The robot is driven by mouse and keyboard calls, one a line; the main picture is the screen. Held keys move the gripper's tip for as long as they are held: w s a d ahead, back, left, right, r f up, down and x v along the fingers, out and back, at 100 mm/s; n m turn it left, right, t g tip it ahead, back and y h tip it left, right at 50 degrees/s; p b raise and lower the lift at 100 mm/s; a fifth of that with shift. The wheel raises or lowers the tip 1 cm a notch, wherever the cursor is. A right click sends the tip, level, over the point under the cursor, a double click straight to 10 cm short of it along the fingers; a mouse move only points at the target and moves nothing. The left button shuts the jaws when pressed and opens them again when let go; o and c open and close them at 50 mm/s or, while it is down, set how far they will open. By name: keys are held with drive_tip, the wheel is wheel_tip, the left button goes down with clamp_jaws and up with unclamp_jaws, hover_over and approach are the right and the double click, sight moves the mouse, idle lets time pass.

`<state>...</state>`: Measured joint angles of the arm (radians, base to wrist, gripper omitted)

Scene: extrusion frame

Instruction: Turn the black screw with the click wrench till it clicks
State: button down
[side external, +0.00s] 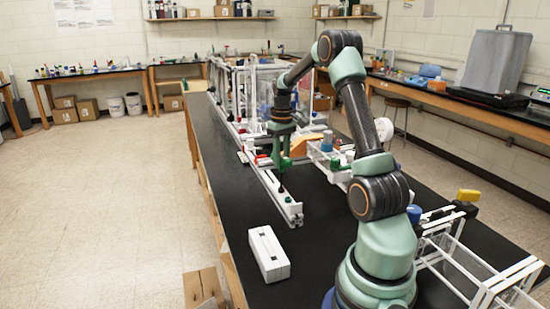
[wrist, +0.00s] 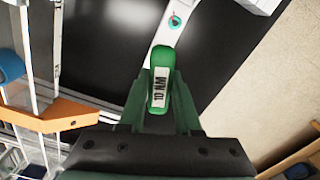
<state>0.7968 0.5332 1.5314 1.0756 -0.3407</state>
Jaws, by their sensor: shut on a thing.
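My gripper (side external: 281,148) is shut on the click wrench and stands over the white extrusion rail (side external: 265,178). In the wrist view my gripper's green fingers (wrist: 160,98) close around the green click wrench (wrist: 160,62), whose label reads "10 NM". In the side view a thin dark shaft (side external: 281,180) reaches down from the gripper toward the rail. I cannot tell whether its tip touches anything. The black screw cannot be made out; the wrench and gripper may hide it. A small teal round part (wrist: 175,22) with a red mark sits on the rail beyond the wrench.
A white block (side external: 268,252) lies on the black bench (side external: 225,208) near its left edge. An orange part (side external: 306,143) and white frame pieces stand to the right of the gripper. The bench is clear between the rail and the block.

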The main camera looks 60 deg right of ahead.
drive_tip(key=shift+m, duration=0.3)
drive_tip(key=shift+m, duration=0.7)
drive_tip(key=shift+f+m, duration=0.1)
drive_tip(key=shift+m, duration=0.7)
drive_tip(key=shift+m, duration=0.7)
drive_tip(key=shift+m, duration=0.6)
drive_tip(key=shift+n, duration=1)
